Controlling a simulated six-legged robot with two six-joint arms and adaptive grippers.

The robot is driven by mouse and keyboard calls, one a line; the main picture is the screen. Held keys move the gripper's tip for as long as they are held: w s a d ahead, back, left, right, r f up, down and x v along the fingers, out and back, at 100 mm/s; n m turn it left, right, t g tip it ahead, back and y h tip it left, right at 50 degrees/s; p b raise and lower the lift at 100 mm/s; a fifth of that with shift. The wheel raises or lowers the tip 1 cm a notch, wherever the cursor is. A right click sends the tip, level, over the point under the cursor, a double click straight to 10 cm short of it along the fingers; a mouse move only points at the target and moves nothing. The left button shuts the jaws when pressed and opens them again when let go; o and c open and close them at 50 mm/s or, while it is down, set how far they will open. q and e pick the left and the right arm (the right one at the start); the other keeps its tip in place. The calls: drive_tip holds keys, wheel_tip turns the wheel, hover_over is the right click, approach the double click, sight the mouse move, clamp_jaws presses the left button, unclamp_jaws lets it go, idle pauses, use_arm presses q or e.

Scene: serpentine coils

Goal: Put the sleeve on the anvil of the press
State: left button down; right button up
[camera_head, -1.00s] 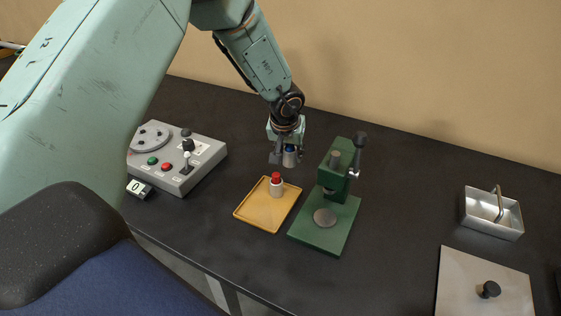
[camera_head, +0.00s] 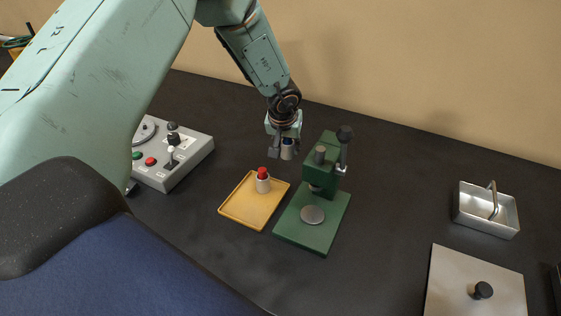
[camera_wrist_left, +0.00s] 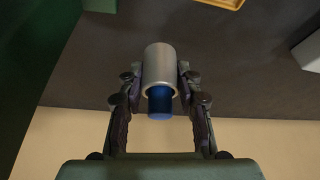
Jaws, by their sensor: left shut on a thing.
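My left gripper (camera_head: 281,152) is shut on a silver sleeve (camera_head: 288,149), held in the air behind the press and the tray. In the left wrist view the sleeve (camera_wrist_left: 160,66) sits between the two fingers, with a blue cylinder (camera_wrist_left: 160,101) showing at its near end. The green press (camera_head: 322,180) stands to the right of the gripper. Its anvil, a round grey disc (camera_head: 312,214), lies bare on the green base below the ram. My right gripper is not in view.
A yellow tray (camera_head: 234,215) left of the press holds a pale cylinder with a red top (camera_head: 263,181). A grey control box (camera_head: 186,160) stands further left.

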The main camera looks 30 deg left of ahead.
sight(285, 158)
use_arm(q)
drive_tip(key=x, duration=0.4)
drive_tip(key=shift+s+a+f+b, duration=0.1)
drive_tip(key=shift+s+f+b, duration=0.1)
drive_tip(key=shift+f+b, duration=0.25)
drive_tip(key=shift+s+d+f+b, duration=0.1)
drive_tip(key=shift+f+b, duration=0.1)
drive_tip(key=shift+f, duration=0.35)
drive_tip(key=shift+s+d+f+b, duration=0.15)
drive_tip(key=shift+f, duration=0.35)
drive_tip(key=shift+s+f, duration=0.1)
drive_tip(key=shift+s, duration=0.1)
drive_tip(key=shift+w+a+f, duration=0.2)
drive_tip(key=c, duration=1.1)
unclamp_jaws()
drive_tip(key=shift+w+d+f, duration=0.1)
drive_tip(key=shift+w, duration=0.05)
drive_tip(key=shift+c, duration=0.2)
drive_tip(key=shift+o, duration=1.1)
drive_tip(key=shift+s+d+r, duration=0.1)
drive_tip(key=shift+s+r, duration=0.15)
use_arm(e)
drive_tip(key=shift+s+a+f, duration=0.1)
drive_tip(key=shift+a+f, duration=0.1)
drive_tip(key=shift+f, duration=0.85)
